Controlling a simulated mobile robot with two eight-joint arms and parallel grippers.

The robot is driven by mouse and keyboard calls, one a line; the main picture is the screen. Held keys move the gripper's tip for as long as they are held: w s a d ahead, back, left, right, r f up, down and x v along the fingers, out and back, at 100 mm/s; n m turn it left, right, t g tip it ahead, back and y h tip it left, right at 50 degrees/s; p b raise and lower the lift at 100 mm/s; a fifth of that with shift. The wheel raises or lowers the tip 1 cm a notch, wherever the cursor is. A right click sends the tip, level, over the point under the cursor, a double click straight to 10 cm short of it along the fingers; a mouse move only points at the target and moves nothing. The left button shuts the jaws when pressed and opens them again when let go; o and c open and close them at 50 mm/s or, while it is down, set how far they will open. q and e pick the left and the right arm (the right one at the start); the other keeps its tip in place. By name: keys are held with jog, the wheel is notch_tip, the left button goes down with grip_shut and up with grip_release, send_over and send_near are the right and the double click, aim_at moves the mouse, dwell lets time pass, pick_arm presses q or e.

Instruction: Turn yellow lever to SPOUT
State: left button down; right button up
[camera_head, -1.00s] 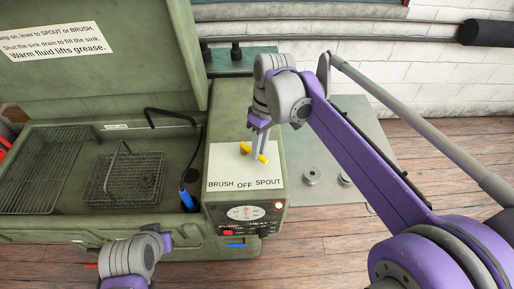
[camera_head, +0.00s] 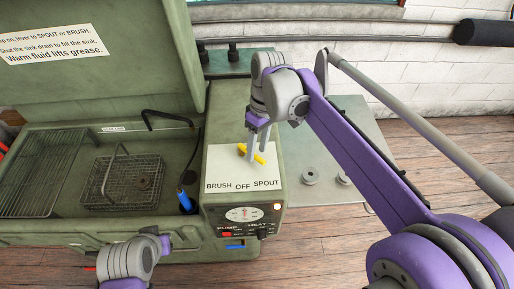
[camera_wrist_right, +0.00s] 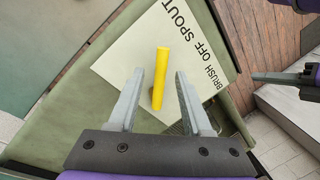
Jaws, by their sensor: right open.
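The yellow lever (camera_head: 259,159) is on a white label plate (camera_head: 222,165) marked BRUSH, OFF and SPOUT, on top of the green washer's control box. Its free end slants to the front right, on the SPOUT side. My right gripper (camera_head: 256,158) is open, pointing down at the lever. In the right wrist view the lever (camera_wrist_right: 162,68) shows between the open fingers (camera_wrist_right: 158,73), apart from both as seen there. My left wrist shows at the bottom left of the head view; its fingers are hidden.
The green sink (camera_head: 70,222) at left holds a wire basket (camera_head: 122,182), a black spout (camera_head: 168,115) and a blue-handled brush (camera_head: 185,201). The control box front has a dial (camera_head: 244,214) and a red switch (camera_head: 227,234). A grey plate (camera_head: 335,150) lies right, partly behind my arm.

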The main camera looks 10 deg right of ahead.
pick_arm(q)
jog(key=shift+w+r+p, duration=0.25)
jog(key=shift+r+p, duration=0.05)
jog(key=shift+r, duration=0.2)
pick_arm(e)
notch_tip(320, 180, up, 10)
jog(key=w+d, duration=0.1)
jog(key=shift+d, duration=0.3)
jog(key=shift+w+f, duration=0.1)
